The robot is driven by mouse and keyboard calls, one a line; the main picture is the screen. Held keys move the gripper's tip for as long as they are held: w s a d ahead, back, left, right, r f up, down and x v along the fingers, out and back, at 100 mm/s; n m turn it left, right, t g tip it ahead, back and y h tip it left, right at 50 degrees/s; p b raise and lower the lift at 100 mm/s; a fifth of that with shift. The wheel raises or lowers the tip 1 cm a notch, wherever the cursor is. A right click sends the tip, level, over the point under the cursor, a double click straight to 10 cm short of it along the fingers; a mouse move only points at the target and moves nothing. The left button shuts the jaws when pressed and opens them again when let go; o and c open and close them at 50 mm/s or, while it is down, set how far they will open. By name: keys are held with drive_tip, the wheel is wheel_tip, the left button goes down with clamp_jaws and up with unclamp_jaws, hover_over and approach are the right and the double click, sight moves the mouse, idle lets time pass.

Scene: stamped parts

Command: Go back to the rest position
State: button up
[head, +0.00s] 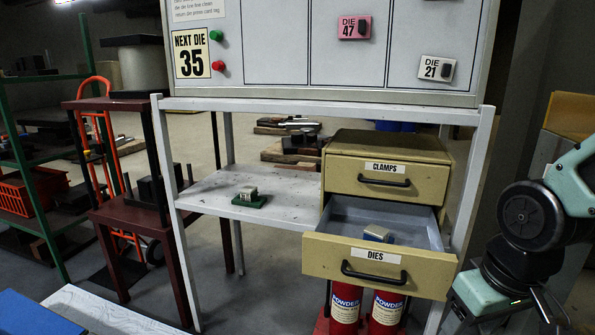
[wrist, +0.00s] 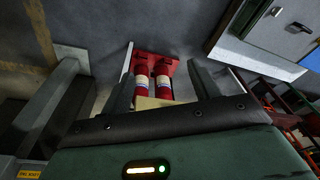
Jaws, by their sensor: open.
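My gripper (wrist: 162,84) is open in the wrist view, with its two dark fingers spread apart and nothing between them. In the head view my arm stands at the right edge, beside the drawer cabinet, and the fingers do not show. The DIES drawer (head: 340,262) is pulled open, with a small metal block on a blue base (head: 377,234) inside it. The CLAMPS drawer (head: 386,180) above it is shut. A metal block on a green base (head: 249,199) sits on the white shelf (head: 205,195), left of the cabinet.
A white board (head: 260,50) shows "NEXT DIE 35", with die tags 47 and 21. Red powder extinguishers (head: 345,305) stand below the open drawer and show ahead of my fingers in the wrist view (wrist: 162,80). A dark red stand (head: 125,210) is at the left.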

drive_tip(key=s+a+r+n+g, duration=0.15)
drive_tip(key=s+a+n, duration=0.35)
drive_tip(key=s+a, duration=0.55)
wheel_tip(320, 180, up, 20)
drive_tip(key=p, duration=1.9)
drive_tip(key=shift+a+f+p, duration=0.25)
drive_tip(key=shift+p, duration=0.05)
